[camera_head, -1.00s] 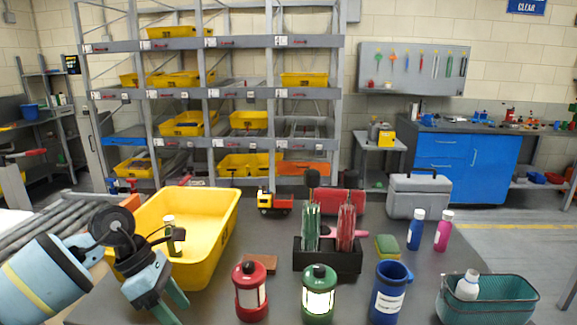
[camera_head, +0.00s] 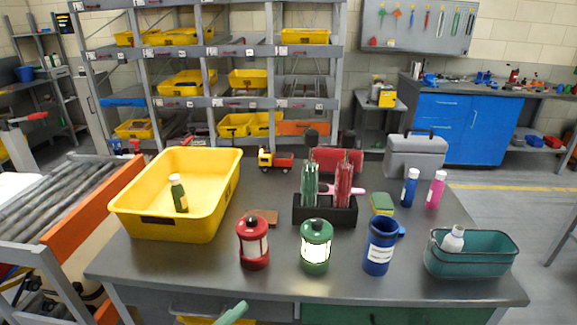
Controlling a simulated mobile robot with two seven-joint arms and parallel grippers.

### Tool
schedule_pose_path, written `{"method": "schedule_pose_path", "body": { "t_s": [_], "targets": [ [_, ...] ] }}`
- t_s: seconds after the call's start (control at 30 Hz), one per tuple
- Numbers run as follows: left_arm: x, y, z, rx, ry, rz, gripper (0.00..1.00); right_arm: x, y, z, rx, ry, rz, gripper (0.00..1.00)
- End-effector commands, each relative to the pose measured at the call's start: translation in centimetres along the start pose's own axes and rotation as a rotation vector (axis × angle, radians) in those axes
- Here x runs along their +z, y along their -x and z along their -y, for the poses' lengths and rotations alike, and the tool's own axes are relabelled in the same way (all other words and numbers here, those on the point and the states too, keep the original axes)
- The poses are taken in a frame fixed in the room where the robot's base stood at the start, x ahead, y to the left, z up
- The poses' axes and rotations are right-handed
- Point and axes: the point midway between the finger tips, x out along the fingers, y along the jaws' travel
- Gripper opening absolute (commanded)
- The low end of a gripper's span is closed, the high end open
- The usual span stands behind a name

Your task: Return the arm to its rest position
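Only a teal finger of my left gripper (camera_head: 232,314) shows, at the bottom edge below the table's front edge. The rest of the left arm is out of view, so its opening is hidden. I see nothing held at that finger. My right gripper is not in view. A dark green bottle (camera_head: 179,194) stands inside the yellow tote (camera_head: 128,222) on the left of the table, clear of the gripper.
On the grey table (camera_head: 300,285) stand a red lantern (camera_head: 253,243), a green lantern (camera_head: 316,246), a blue cup (camera_head: 380,247), a teal basket (camera_head: 470,258) and a black holder (camera_head: 325,212). A roller conveyor (camera_head: 60,205) lies to the left.

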Motion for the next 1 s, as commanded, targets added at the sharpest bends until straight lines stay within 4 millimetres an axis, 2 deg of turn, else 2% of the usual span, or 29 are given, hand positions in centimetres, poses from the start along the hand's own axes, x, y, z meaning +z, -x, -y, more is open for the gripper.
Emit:
{"method": "schedule_pose_path", "body": {
  "t_s": [0.17, 0.3, 0.43, 0.5, 0.6, 0.7, 0.8, 1.0],
  "targets": [
    [1.9, 6.0, -3.9, -0.016, 0.350, 0.341, 0.59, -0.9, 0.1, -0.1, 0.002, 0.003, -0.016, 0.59],
    [2.5, 12.1, -7.7, -0.014, 0.614, 0.610, 0.59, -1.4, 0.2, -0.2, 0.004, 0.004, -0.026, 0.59],
    [1.6, 18.6, -11.5, -0.006, 0.850, 0.861, 0.59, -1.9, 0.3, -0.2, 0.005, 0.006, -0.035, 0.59],
    [0.5, 21.9, -13.4, -0.001, 0.963, 0.983, 0.59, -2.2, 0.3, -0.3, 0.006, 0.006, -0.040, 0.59],
    [-1.2, 25.9, -15.4, 0.006, 1.092, 1.126, 0.59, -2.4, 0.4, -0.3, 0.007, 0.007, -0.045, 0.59],
    [-2.6, 28.5, -16.7, 0.012, 1.177, 1.221, 0.59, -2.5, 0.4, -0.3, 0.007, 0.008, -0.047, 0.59],
    [-3.5, 29.9, -17.3, 0.014, 1.221, 1.271, 0.59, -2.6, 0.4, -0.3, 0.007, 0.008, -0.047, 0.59],
    [-3.7, 30.3, -17.5, 0.015, 1.235, 1.287, 0.59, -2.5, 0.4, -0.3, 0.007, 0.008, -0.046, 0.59]
  ]
}}
